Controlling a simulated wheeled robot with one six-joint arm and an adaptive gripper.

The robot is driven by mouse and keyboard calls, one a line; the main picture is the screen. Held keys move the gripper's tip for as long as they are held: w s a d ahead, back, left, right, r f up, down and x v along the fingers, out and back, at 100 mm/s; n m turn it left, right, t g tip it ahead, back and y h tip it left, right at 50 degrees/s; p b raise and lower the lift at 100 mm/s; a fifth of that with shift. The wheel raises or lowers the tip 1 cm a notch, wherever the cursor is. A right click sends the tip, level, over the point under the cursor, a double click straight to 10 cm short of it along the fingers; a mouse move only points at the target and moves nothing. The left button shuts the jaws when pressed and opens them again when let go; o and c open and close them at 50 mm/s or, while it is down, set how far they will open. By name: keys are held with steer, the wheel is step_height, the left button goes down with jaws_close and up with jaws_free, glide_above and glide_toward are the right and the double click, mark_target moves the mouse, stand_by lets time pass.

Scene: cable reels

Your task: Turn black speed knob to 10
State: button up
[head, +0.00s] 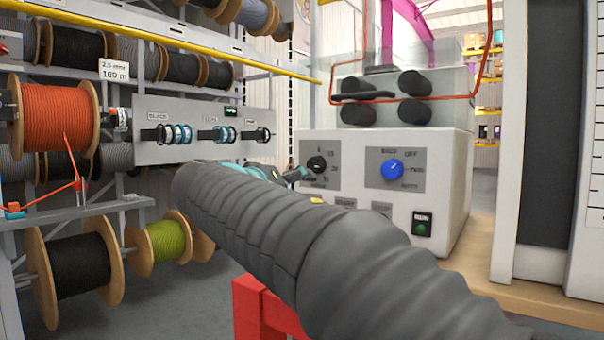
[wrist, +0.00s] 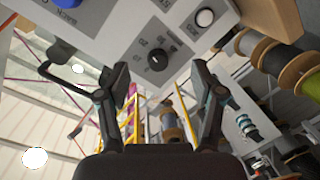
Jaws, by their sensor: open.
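The black speed knob (head: 317,163) sits on a grey numbered plate on the front of the white machine. In the wrist view the knob (wrist: 157,61) lies between and beyond my fingertips, with a small light mark on its face. I cannot tell exactly which number it points to. My gripper (wrist: 160,80) is open, with one finger on each side of the knob in the picture and nothing held. In the head view my gripper (head: 292,176) is just left of the knob, mostly hidden behind my arm. I cannot tell whether a finger touches the knob.
A blue selector knob (head: 392,169) is right of the black knob on the same white machine (head: 450,200). An orange cable (head: 400,100) runs above past black rollers. A shelf of cable reels (head: 60,112) stands left.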

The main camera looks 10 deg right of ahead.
mark_target(314, 166)
step_height(314, 166, up, 3)
steer(key=w+a+t, duration=0.1)
steer(key=w+a, duration=0.2)
steer(key=shift+m+h, duration=0.3)
steer(key=shift+h, duration=0.1)
steer(key=p+x, duration=0.1)
steer(key=x, duration=1.2)
steer(key=shift+d, duration=0.3)
steer(key=c, duration=1.1)
